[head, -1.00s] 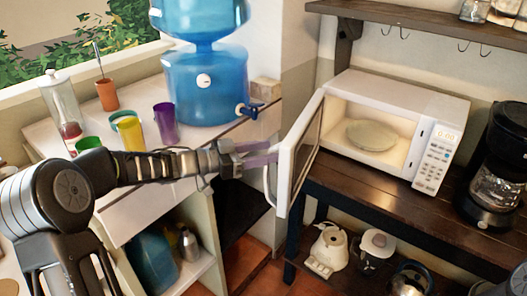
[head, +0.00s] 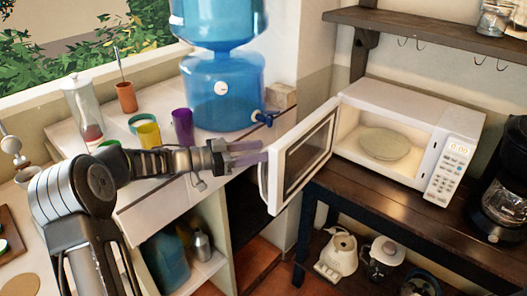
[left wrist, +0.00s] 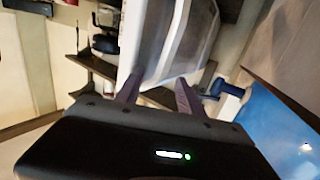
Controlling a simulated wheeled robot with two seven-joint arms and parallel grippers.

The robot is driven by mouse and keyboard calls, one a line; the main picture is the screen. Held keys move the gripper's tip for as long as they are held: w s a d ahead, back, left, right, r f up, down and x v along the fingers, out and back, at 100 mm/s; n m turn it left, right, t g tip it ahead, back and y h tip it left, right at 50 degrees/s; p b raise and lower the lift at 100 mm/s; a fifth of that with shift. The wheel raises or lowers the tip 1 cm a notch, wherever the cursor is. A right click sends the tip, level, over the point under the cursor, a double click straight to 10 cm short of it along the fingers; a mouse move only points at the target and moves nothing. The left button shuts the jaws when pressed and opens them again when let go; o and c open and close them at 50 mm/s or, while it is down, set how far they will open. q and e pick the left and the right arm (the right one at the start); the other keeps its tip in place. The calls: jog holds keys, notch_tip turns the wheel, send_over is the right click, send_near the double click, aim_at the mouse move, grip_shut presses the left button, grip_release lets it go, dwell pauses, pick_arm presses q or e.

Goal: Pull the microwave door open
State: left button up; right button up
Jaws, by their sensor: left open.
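The white microwave (head: 402,110) stands on the dark wooden shelf. Its door (head: 306,158) hangs wide open, swung out to the left, and a glass plate (head: 384,143) shows inside the lit cavity. The door's handle (head: 263,184) is at its outer edge. My left gripper (head: 264,152) is open, its purple fingers pointing right at the door's outer edge, by the upper part of the handle. In the left wrist view the fingers (left wrist: 157,92) are apart, with the white door (left wrist: 178,40) just beyond them. I cannot tell whether they touch it. My right gripper is not in view.
A blue water dispenser (head: 222,90) with its tap (head: 265,117) stands behind my left gripper. Cups, including a purple one (head: 183,126), stand on the white counter. A coffee maker (head: 503,185) is right of the microwave. A kettle (head: 338,254) is on the lower shelf.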

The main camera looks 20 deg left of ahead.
pick_arm(q)
jog(key=shift+s+a, duration=0.15)
jog(key=shift+a, duration=1)
jog(key=shift+p, duration=0.3)
